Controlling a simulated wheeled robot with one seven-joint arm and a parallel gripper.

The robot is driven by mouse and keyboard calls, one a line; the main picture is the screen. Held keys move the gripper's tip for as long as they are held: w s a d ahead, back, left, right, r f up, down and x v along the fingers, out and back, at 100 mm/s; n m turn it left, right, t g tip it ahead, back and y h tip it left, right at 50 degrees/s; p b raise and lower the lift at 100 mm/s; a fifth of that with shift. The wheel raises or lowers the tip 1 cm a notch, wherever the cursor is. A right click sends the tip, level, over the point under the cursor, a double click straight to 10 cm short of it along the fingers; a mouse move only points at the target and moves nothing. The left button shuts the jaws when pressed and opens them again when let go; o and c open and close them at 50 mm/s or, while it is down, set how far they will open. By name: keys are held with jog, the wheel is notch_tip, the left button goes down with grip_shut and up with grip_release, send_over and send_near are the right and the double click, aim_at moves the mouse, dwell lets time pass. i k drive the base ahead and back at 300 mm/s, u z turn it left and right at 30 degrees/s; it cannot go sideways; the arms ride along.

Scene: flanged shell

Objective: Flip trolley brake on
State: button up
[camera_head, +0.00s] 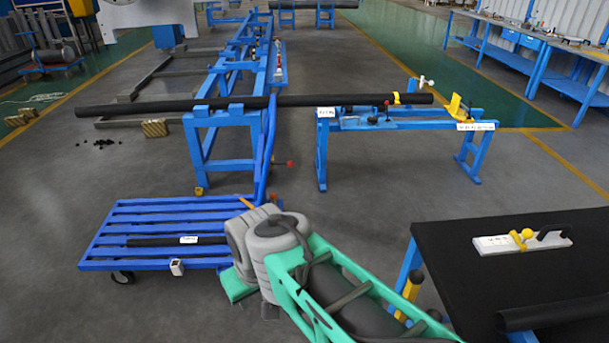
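The trolley (128,219) is a low blue slatted flatbed with a blue tubular handle (264,160) at its right end. A dark tube with a white label lies on its slats. A small orange piece (246,203) shows at the trolley's right end, just above my grey wrist; I cannot tell whether it is the brake. A small white block (177,267) is at the front edge near a black wheel (122,277). My green and grey arm covers the trolley's front right corner. My gripper's fingers cannot be made out, and their opening is hidden.
A long black pipe (180,105) rests across the blue stand (223,118) behind the trolley and a blue bench (390,122). A black-topped table (450,260) stands at the right. Grey floor is open left of the trolley and between bench and table.

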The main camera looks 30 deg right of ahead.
aim_at(291, 164)
jog(key=z, duration=0.8)
jog(key=i, duration=1.35)
jog(key=u, duration=0.55)
jog(key=i, duration=0.55)
jog(key=u, duration=0.4)
